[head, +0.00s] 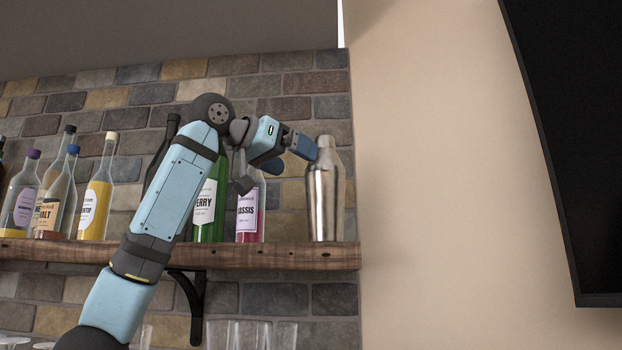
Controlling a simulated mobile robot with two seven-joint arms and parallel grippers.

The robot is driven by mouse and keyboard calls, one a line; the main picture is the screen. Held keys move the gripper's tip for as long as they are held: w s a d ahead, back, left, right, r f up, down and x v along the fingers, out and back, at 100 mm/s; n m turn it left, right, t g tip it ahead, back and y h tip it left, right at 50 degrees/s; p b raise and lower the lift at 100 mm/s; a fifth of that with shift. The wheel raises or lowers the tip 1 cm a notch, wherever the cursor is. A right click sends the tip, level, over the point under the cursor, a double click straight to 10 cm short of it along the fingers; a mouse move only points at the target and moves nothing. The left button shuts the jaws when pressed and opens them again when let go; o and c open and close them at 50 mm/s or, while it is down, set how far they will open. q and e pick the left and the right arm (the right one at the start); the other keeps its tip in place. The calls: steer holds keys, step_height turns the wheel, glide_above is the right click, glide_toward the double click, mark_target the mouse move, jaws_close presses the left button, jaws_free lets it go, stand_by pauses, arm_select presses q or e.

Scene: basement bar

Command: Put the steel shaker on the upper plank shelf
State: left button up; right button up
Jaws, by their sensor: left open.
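The steel shaker (325,195) stands upright at the right end of the wooden plank shelf (310,256). My left gripper (293,156) is open, just left of the shaker's upper part and near its shoulder. Its fingers point right toward the shaker and hold nothing. From this view I cannot tell whether a fingertip touches the shaker. My right gripper does not show.
Several bottles stand on the shelf to the left, including a yellow one (97,190). A green bottle (211,205) and a pink-red bottle (249,215) stand behind my arm. Glasses (250,335) show below. A dark screen (575,130) hangs at right.

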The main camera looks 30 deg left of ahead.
arm_select(q)
steer(key=v, duration=0.4)
steer(key=shift+b, duration=0.35)
steer(key=shift+w, duration=0.1)
